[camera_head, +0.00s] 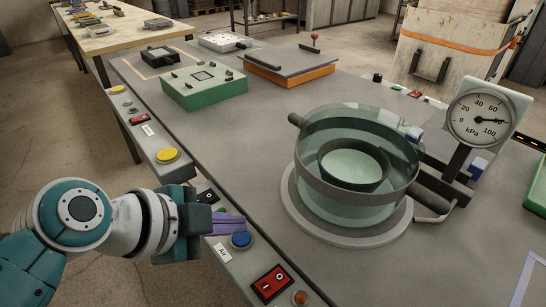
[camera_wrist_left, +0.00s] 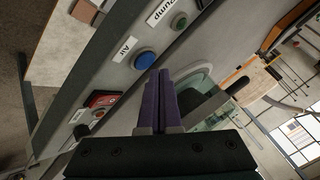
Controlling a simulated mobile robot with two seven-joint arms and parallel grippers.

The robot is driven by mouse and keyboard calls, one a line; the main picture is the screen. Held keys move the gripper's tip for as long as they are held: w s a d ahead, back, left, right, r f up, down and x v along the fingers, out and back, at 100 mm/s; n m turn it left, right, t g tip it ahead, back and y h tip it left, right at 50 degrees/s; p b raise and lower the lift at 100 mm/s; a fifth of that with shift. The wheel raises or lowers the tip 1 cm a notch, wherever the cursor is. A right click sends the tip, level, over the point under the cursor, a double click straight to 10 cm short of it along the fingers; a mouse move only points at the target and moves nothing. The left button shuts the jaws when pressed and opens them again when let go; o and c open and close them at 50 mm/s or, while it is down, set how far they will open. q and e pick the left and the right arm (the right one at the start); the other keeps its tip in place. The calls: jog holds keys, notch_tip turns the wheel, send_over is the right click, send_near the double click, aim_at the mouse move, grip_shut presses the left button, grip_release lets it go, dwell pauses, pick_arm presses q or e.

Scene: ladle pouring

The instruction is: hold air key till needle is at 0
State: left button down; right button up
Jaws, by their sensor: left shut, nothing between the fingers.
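The air key is a round blue button (camera_head: 241,240) beside the label "Air" on the panel strip at the table's front edge. It also shows in the left wrist view (camera_wrist_left: 145,60). The gauge (camera_head: 487,117), marked in kPa, stands at the right, its dark needle (camera_head: 494,121) pointing right, near the 80 mark. My left gripper (camera_head: 243,224) is shut and empty, its purple fingertips (camera_wrist_left: 158,72) close to the blue button. I cannot tell whether they touch it. My right gripper is not in view.
A glass vessel (camera_head: 330,214) with a dark rim stands on a round base right of the button. A red rocker switch (camera_head: 272,283) and a yellow button (camera_head: 167,156) are on the same strip. Green (camera_head: 204,98) and orange (camera_head: 290,76) boxes stand further back.

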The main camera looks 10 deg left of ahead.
aim_at(234, 241)
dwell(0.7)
pick_arm(q)
jog(key=shift+f+b, duration=0.4)
jog(key=shift+f+b, duration=0.3)
jog(key=shift+f, duration=0.1)
dwell(0.5)
jog(key=shift+r, duration=0.15)
dwell(2.2)
jog(key=shift+r+p, duration=0.65)
jog(key=shift+p, duration=0.15)
notch_tip(234, 241, up, 5)
jog(key=p, duration=0.5)
jog(key=shift+r, duration=0.1)
dwell(0.5)
